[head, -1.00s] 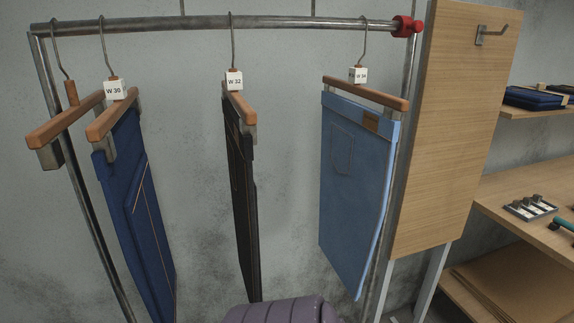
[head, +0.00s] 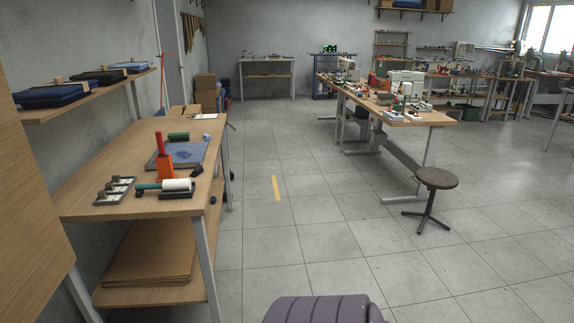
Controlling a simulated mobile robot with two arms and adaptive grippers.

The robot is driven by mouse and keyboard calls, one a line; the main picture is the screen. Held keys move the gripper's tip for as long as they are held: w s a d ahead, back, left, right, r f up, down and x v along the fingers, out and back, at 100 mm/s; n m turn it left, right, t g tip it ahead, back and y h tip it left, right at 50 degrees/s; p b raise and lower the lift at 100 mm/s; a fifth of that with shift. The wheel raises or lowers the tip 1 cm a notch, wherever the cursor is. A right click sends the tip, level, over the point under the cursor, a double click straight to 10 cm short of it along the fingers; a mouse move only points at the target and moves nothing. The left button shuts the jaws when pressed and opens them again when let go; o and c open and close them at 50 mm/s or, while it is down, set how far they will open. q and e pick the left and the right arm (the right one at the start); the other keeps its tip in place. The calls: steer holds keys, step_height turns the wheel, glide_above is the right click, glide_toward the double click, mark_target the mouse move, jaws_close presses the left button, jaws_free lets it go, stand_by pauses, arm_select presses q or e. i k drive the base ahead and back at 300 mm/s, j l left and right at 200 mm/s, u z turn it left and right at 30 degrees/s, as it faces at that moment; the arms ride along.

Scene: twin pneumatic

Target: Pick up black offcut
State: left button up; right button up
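I cannot make out a black offcut in the head view. Neither of my grippers is in view. A wooden workbench (head: 135,205) stands at the left, with a blue denim piece (head: 182,155) lying flat on it. Black folded cloth (head: 98,78) lies on the shelf above, between folded blue stacks; it looks like garments rather than an offcut. Small dark items at the bench's right edge are too small to identify.
An orange holder (head: 166,164), a white roll (head: 177,185) and a rack of small metal pieces (head: 114,190) stand on the bench. A round stool (head: 437,178) stands before a long work table (head: 425,117). The tiled floor (head: 310,240) between is open, with a yellow strip (head: 276,188).

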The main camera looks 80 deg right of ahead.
mark_target(199, 170)
steer(key=z, duration=1.85)
steer(key=i+l, duration=0.05)
